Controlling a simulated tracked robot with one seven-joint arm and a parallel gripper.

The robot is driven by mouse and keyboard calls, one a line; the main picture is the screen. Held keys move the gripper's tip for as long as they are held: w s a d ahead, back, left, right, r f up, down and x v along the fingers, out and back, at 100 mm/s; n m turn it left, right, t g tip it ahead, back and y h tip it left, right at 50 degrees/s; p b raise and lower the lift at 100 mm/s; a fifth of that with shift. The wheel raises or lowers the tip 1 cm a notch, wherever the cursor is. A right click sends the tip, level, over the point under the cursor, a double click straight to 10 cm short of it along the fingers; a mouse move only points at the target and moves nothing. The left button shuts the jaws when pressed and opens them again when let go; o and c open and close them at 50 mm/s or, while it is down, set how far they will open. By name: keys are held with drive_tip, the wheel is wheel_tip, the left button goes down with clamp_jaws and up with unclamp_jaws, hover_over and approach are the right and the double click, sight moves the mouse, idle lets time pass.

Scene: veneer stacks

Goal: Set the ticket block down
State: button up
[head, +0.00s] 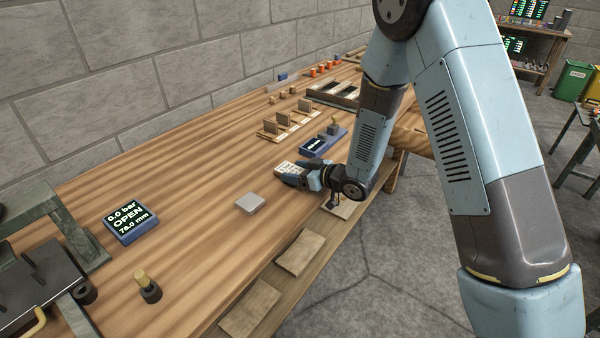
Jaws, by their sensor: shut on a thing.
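The ticket block (286,168), a small pale block with dark print on its face, is at the fingertips of my gripper (293,175). My gripper reaches in from the right over the front part of the wooden bench and is shut on the block. The fingers cover part of the block. I cannot tell whether its underside touches the bench top.
A grey square plate (250,202) lies on the bench (190,225) to the near left of my gripper. A blue display (131,223) reads OPEN. Upright pieces in wooden holders (289,124) and a blue device (324,140) stand behind. Bare bench lies left.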

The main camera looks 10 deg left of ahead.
drive_tip(key=shift+f, duration=0.2)
drive_tip(key=o, duration=1)
drive_tip(key=shift+o, duration=0.2)
drive_tip(key=v, duration=1.4)
